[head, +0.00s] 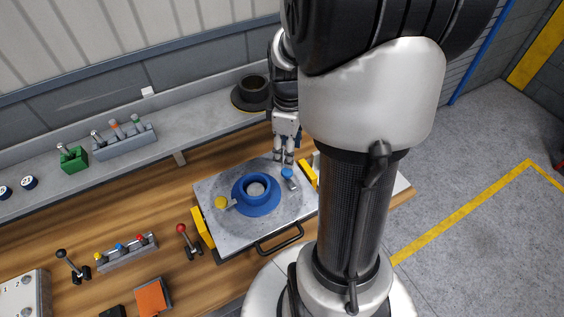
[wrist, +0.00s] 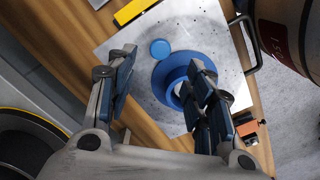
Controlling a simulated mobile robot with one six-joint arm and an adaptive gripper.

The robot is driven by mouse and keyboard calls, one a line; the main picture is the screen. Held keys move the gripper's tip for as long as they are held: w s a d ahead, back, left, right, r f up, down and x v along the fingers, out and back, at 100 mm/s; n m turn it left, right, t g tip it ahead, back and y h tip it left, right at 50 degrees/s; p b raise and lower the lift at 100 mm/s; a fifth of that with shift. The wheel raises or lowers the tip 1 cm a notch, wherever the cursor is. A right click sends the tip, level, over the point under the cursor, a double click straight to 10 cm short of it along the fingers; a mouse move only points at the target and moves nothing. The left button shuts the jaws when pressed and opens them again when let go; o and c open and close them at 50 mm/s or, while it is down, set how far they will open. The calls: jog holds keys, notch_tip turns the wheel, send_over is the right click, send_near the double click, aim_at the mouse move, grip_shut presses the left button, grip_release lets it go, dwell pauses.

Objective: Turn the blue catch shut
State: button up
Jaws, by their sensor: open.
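The blue catch (head: 288,173) is a round blue knob with a short grey arm, at the back right of a grey metal plate (head: 207,190). Its arm points toward the front, beside the blue flanged ring (head: 258,206) rather than over it. In the wrist view the blue knob (wrist: 160,48) shows between and beyond my fingers, near the ring (wrist: 161,79). A yellow catch (head: 221,202) sits at the ring's left, its arm pointing to the ring. My gripper (head: 284,160) is open and empty, pointing down just behind the blue catch; contact cannot be told.
Yellow blocks (head: 204,228) flank the plate, and a black handle (head: 279,238) is at its front. A red-knobbed lever (head: 188,241) stands left of it. A dark flanged cylinder (head: 236,97) stands on the back shelf. My arm hides the bench's right part.

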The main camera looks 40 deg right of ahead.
aim_at(287, 171)
notch_tip(287, 171, down, 8)
jog(key=shift+f+b, duration=0.25)
jog(key=shift+b, duration=0.5)
jog(key=shift+c, duration=0.6)
jog(key=c, duration=1)
